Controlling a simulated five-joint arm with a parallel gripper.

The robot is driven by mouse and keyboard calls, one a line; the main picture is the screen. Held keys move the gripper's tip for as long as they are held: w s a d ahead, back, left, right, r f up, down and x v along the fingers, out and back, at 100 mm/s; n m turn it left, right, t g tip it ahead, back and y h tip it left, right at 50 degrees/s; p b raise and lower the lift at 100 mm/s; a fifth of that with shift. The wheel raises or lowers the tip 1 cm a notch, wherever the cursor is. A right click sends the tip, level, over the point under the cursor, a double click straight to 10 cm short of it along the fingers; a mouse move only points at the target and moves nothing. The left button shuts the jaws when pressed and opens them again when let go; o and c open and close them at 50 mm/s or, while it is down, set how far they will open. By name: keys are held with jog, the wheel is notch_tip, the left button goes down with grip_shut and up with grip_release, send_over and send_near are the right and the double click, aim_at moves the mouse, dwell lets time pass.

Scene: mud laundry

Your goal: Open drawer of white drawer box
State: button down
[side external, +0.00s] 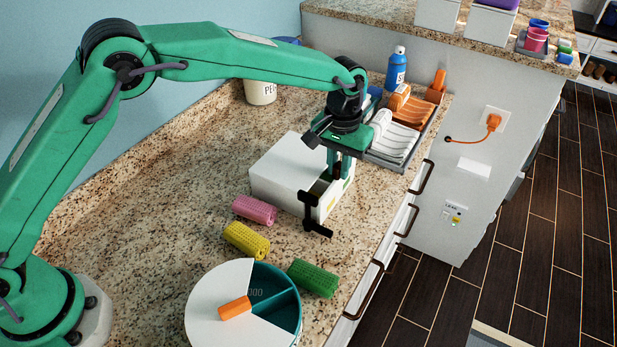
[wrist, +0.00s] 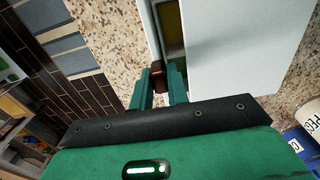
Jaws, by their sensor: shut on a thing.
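The white drawer box (side external: 285,168) stands on the granite counter; its lid fills the upper right of the wrist view (wrist: 225,45). Its drawer (side external: 330,203) is part open, with yellow and green showing inside in the wrist view. My gripper (side external: 335,178) points down at the drawer's end of the box. In the wrist view its fingers (wrist: 158,88) are shut on a dark brown handle (wrist: 158,72) at the drawer front. A black handle-like bar shows below the drawer front in the side view. The exact finger contact is partly hidden there.
Pink (side external: 254,209), yellow (side external: 247,239) and green (side external: 314,278) rollers lie near the box. A dish rack (side external: 392,155) stands behind my gripper. The counter's front edge is close on the right.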

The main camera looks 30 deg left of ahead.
jog(key=d, duration=1)
jog(key=shift+r, duration=0.1)
jog(key=c, duration=1.4)
grip_release()
jog(key=shift+o, duration=0.2)
jog(key=shift+r, duration=0.1)
notch_tip(320, 180, up, 8)
jog(key=shift+f, duration=0.25)
